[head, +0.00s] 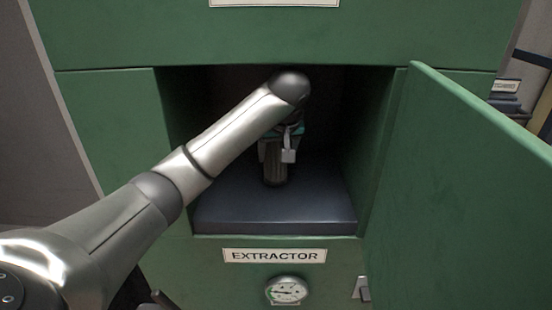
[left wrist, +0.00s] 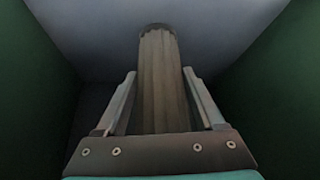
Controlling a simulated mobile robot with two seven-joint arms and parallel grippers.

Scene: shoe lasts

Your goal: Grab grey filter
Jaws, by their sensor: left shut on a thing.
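The grey filter (head: 275,170) is a dark, ribbed cylinder standing upright inside the green extractor cabinet, near the back of its dark floor. In the left wrist view the filter (left wrist: 162,85) runs between the two fingers. My left gripper (head: 280,153) reaches into the opening from above and is shut on the filter. In the left wrist view my left gripper (left wrist: 160,78) has one finger on each side of it. The filter's upper part is hidden by my gripper and wrist in the head view. My right gripper is not in view.
The extractor cabinet's dark floor pad (head: 325,215) is bare around the filter. The cabinet walls stand close on both sides. An open green door (head: 460,190) swings out at the right. A gauge (head: 286,290) sits below the EXTRACTOR label (head: 275,256).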

